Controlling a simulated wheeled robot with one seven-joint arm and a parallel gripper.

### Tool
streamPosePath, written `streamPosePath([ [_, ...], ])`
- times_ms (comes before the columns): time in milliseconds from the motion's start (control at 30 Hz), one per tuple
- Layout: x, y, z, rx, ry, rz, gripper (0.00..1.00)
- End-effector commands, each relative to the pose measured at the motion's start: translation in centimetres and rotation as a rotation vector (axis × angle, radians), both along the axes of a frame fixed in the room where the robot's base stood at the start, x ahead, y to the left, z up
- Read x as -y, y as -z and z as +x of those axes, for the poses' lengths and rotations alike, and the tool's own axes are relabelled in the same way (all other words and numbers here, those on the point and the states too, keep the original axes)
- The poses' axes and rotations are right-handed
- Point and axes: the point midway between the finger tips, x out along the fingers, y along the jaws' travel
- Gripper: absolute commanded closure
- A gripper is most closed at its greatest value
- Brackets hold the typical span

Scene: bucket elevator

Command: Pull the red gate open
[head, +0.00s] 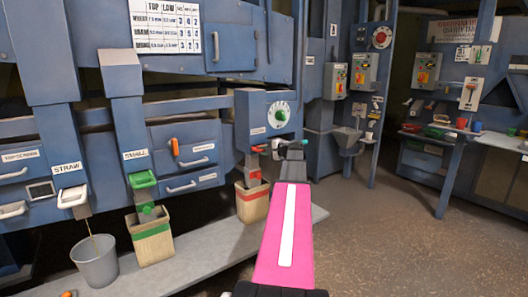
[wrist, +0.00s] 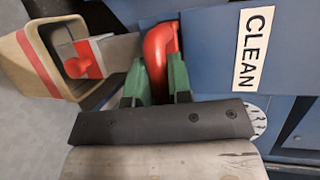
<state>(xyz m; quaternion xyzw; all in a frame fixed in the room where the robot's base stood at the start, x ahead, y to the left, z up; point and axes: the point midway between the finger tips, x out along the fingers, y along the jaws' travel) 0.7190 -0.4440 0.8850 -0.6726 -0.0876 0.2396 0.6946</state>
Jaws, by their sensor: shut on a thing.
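The red gate's handle (wrist: 158,48) is a rounded red grip below the white CLEAN label (wrist: 253,48) in the wrist view. My gripper (wrist: 157,84) has its green fingers on either side of it, shut on it. In the head view my gripper (head: 290,150) reaches the blue CLEAN spout, and a bit of the red handle (head: 276,144) shows beside it. A second red part with a knob (wrist: 78,67) sits lower on the spout, over a woven basket with a red band (wrist: 38,60). My arm hides part of the spout in the head view.
The basket (head: 252,206) stands on a low ledge (head: 195,246). To the left are the SMALL spout's green handle (head: 143,179), a green-banded basket (head: 150,241) and a grey bucket (head: 96,262). Open floor (head: 400,250) lies to the right, before a workbench (head: 425,150).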

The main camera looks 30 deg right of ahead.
Motion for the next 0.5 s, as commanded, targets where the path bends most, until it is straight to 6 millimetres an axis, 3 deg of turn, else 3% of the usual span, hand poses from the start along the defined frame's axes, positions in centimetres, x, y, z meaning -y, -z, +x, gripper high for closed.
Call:
streamPosePath([
  [300,0.2,0.1,-5.9,-0.002,-0.001,-0.004,1.00],
  [500,0.4,0.1,-6.2,-0.003,-0.004,-0.005,1.00],
])
